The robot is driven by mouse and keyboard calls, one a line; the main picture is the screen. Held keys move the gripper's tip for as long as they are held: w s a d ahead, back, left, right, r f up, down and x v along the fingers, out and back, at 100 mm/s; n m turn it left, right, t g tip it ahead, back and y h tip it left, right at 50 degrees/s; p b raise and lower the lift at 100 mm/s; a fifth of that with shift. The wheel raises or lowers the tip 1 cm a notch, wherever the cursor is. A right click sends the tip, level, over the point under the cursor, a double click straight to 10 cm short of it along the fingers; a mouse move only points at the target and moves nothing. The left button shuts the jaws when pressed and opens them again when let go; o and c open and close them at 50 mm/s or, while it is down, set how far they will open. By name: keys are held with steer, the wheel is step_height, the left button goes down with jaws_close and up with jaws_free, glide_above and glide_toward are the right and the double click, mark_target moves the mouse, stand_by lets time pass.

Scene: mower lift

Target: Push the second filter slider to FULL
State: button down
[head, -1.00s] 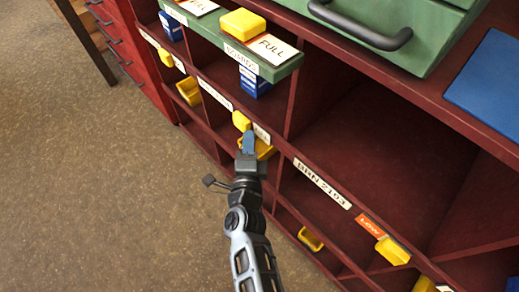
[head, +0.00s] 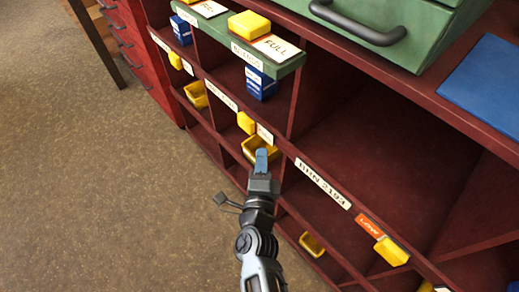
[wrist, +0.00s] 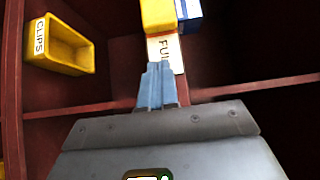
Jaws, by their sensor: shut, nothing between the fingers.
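A yellow slider (head: 246,122) sits on the front edge of the middle shelf. A small white label (head: 264,132) is just right of it, too small to read in the head view. My gripper (head: 261,160) is shut and empty, below and right of this slider, in front of a yellow bin (head: 258,148). In the wrist view my blue fingertips (wrist: 160,85) are together and overlap the lower part of a white plate (wrist: 166,52) reading "FU...", with a yellow block (wrist: 158,15) above it. I cannot tell whether the fingertips touch anything.
A green ledge (head: 285,68) overhead carries a yellow block (head: 249,24) and a "FULL" plate (head: 275,47). A blue box (head: 260,84) stands beneath. Floor at the left is clear.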

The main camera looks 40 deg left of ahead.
steer(key=v, duration=0.7)
steer(key=shift+s+d+p, duration=0.15)
steer(key=shift+d+p, duration=0.05)
steer(key=shift+p, duration=0.2)
steer(key=s+d+r+n+t+h, duration=0.1)
steer(key=s+d+n+h, duration=0.15)
steer(key=d, duration=1.15)
steer(key=s+d+r+n+t+h, duration=0.15)
steer(key=s+d, duration=0.25)
steer(key=d, duration=1.1)
steer(key=s+d+r+n+g+h, duration=0.1)
steer(key=s+d+r+n+h, duration=0.4)
steer(key=s+d+r, duration=0.8)
step_height(320, 180, up, 2)
steer(key=s+h, duration=0.2)
steer(key=shift+s+d+n+h, duration=0.2)
steer(key=shift+s+n+h, duration=0.05)
steer(key=shift+n+h, duration=0.15)
